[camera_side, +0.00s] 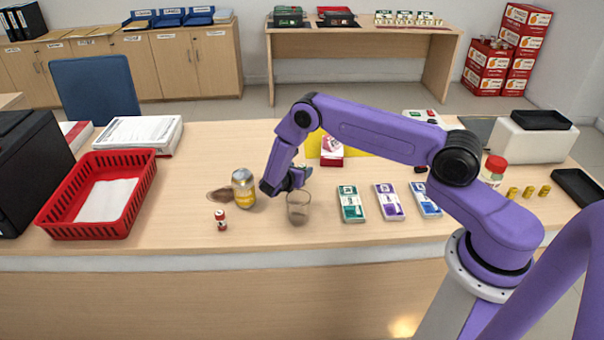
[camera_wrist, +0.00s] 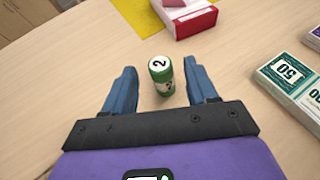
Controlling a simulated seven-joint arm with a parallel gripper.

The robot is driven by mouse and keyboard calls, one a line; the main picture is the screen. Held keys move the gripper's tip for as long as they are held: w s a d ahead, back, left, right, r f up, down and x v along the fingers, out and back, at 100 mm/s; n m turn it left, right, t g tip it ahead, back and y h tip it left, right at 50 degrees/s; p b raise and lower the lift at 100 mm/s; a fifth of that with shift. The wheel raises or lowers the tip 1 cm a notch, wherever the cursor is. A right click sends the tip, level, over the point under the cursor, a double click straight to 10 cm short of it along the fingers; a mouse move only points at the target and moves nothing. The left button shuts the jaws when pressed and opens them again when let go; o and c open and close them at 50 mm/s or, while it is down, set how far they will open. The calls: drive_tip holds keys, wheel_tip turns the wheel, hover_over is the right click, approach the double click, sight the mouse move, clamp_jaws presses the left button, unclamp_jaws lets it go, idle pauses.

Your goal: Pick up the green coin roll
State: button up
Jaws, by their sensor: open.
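The green coin roll (camera_wrist: 160,75) stands upright on the counter in the wrist view, with a white top marked 2. My gripper (camera_wrist: 160,67) is open, with one blue finger on each side of the roll and visible gaps between the fingers and it. No contact shows. In the side view my gripper (camera_side: 289,180) is low over the middle of the counter, and I cannot clearly make out the green roll there.
A clear glass (camera_side: 298,208) stands just in front of my gripper. A jar (camera_side: 243,188) and a small red roll (camera_side: 221,219) are to the left. Green banknote bundles (camera_side: 351,203) lie to the right. A red-and-white box (camera_side: 331,152) is behind. A red basket (camera_side: 98,195) is far left.

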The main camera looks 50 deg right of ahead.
sight(304, 165)
drive_tip(key=x, duration=0.4)
drive_tip(key=shift+d, duration=0.25)
drive_tip(key=c, duration=1)
clamp_jaws()
drive_tip(key=shift+r, duration=0.2)
